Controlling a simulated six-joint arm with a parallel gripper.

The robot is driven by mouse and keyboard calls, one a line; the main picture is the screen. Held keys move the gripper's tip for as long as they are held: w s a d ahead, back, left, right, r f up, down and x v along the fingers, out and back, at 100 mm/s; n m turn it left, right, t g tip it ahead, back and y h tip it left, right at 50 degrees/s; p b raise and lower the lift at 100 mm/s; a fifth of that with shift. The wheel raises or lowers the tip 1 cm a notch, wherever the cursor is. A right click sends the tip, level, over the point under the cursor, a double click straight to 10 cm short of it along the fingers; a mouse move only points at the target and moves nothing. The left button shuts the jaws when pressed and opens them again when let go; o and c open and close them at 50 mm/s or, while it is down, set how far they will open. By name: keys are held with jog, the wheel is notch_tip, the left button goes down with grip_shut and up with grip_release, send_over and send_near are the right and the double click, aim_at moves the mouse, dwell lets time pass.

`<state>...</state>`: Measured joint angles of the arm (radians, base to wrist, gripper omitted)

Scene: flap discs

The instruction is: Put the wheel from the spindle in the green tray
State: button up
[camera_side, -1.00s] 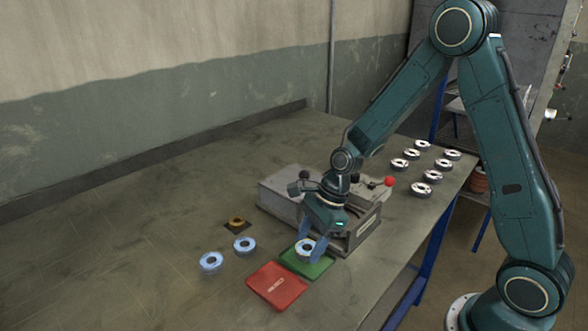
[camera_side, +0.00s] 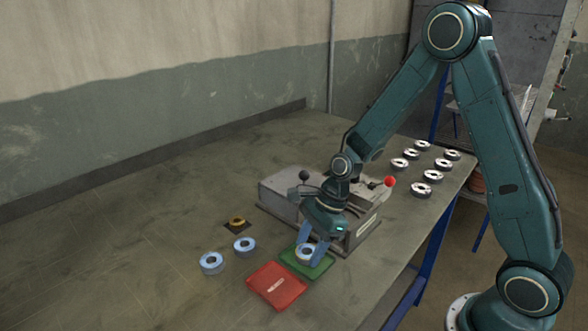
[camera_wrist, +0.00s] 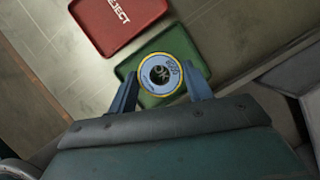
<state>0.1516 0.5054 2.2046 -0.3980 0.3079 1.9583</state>
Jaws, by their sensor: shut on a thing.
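My gripper (camera_side: 305,255) is shut on a blue-faced wheel (camera_side: 304,252), one finger on each side of it. The wheel is at the green tray (camera_side: 322,267), over its middle; I cannot tell if it touches the tray floor. In the wrist view the wheel (camera_wrist: 161,74) shows its round face and centre hole between the two fingers, with the green tray (camera_wrist: 195,58) around it. The spindle (camera_side: 237,222) is a small brass-coloured piece on a dark square plate to the left, with no wheel on it.
A red tray (camera_side: 277,287) marked REJECT lies left of the green one. Two blue wheels (camera_side: 211,263) (camera_side: 244,246) lie further left. A grey machine (camera_side: 285,190) with a red knob stands just behind my gripper. Several wheels (camera_side: 421,190) stand at the right back. The table's left is clear.

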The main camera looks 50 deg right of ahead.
jog(key=shift+f, duration=0.25)
jog(key=o, duration=1.1)
jog(key=shift+c, duration=0.2)
notch_tip(320, 180, up, 7)
dwell(0.4)
